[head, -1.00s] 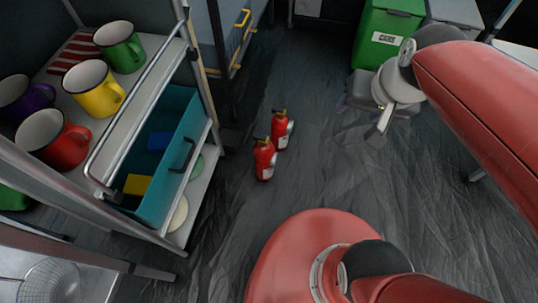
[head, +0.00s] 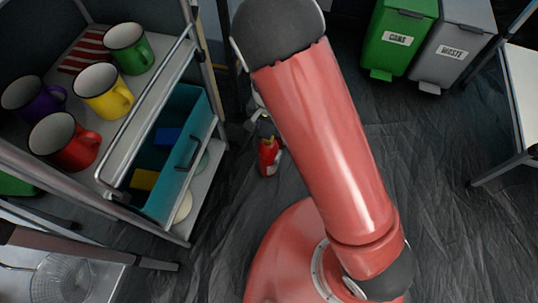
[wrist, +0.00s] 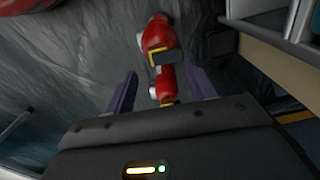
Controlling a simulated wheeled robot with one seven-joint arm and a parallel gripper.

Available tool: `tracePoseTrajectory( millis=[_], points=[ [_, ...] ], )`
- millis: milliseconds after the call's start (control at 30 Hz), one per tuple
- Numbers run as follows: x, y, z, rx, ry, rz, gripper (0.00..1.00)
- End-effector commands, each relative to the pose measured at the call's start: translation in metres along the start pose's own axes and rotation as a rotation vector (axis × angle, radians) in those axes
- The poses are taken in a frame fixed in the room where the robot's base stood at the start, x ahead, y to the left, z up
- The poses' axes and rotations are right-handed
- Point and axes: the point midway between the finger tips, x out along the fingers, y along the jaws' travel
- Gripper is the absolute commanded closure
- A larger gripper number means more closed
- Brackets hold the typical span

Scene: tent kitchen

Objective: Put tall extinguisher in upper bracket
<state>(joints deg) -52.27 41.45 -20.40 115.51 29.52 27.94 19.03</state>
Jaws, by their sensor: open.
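Two red fire extinguishers with dark tops stand close together on the floor. One extinguisher (head: 268,160) shows in the head view left of my arm; the other is hidden behind the arm there. In the wrist view one red body (wrist: 155,33) with a black and yellow top lies beyond the fingertips. A second red body (wrist: 166,80) shows between my fingers. Which one is taller I cannot tell. My gripper (wrist: 161,72) is open, its two fingers apart on either side of the nearer extinguisher, holding nothing. No bracket can be made out.
A metal cart (head: 172,75) with several mugs and a teal drawer (head: 190,140) stands left of the extinguishers. Green (head: 398,38) and grey (head: 452,52) bins stand at the back right. The floor right of my arm is clear.

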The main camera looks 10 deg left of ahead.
Motion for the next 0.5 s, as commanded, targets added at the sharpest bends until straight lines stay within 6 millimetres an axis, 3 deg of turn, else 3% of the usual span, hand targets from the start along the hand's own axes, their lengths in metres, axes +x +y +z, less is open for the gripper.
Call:
tracePoseTrajectory(
  millis=[500],
  points=[
    [0.068, 0.002, 0.000, 0.001, -0.002, 0.003, 0.45]
  ],
)
